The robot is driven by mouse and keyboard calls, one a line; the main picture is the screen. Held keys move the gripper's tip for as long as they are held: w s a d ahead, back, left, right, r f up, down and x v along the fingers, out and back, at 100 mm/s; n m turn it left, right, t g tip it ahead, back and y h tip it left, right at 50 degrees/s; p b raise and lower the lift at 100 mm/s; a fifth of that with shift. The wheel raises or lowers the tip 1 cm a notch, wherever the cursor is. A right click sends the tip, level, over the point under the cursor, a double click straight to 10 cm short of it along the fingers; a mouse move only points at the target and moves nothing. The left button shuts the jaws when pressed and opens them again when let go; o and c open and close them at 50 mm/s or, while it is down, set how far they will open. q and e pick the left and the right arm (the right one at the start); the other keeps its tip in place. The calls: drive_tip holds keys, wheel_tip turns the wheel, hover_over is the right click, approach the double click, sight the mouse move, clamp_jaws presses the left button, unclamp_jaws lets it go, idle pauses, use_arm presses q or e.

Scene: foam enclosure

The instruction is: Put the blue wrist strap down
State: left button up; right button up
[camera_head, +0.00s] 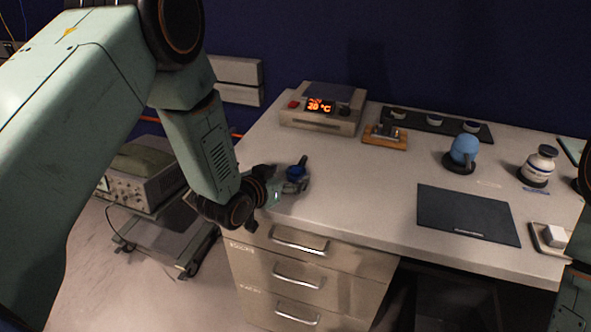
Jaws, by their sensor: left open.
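A small dark blue thing (295,172), which looks like the blue wrist strap, is at the left part of the white worktop (355,180), near its front edge. My left gripper (299,180) is right at it, low over the worktop, with its jaws open. The fingers partly hide the blue thing, and I cannot tell whether they touch it. Only a piece of my right arm shows at the right edge; its gripper is out of view.
A grey unit with an orange display (321,107) stands at the back left. A wooden block (385,138), a black strip with round cups (436,122), a blue rounded object (464,150) and a white bottle (538,165) stand further right. A dark mat (467,214) lies at front right.

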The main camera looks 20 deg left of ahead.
sight(296, 171)
use_arm(q)
drive_tip(key=x, duration=0.3)
drive_tip(key=shift+w+d, duration=0.1)
drive_tip(key=shift+d, duration=0.2)
drive_tip(key=shift+a, duration=0.4)
drive_tip(key=shift+d, duration=0.3)
drive_tip(key=c, duration=0.4)
drive_tip(key=shift+a, duration=0.25)
drive_tip(key=c, duration=0.6)
drive_tip(key=shift+d, duration=0.15)
drive_tip(key=shift+c, duration=0.7)
